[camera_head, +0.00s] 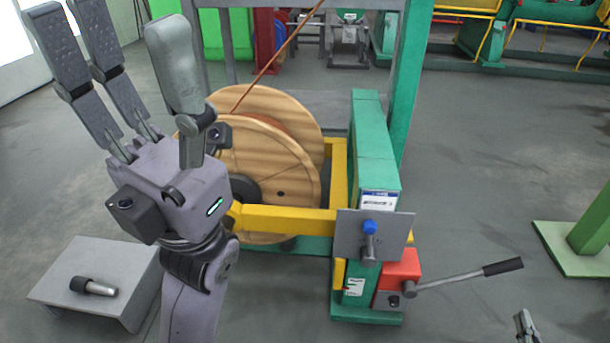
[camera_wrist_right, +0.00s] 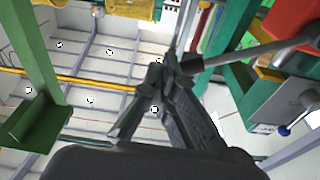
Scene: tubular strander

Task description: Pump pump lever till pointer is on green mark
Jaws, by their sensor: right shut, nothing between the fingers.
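The pump lever (camera_head: 465,277) is a grey rod with a black grip, sloping up to the right from the red pump block (camera_head: 400,272) on the green stand. In the right wrist view, the lever (camera_wrist_right: 255,52) comes in from the right and its dark end is close beside my fingertips; I cannot tell whether they touch. My right gripper (camera_head: 525,322) is at the bottom right edge, below the lever's grip. Its fingers meet in the right wrist view (camera_wrist_right: 165,72), shut and empty. My left gripper (camera_head: 115,40) is open at upper left. No pointer or green mark is discernible.
A grey plate with a blue knob (camera_head: 369,227) stands above the pump. A wooden reel (camera_head: 265,165) sits in a yellow and green frame behind. A grey step (camera_head: 60,289) with a dark-handled tool (camera_head: 93,287) is at lower left.

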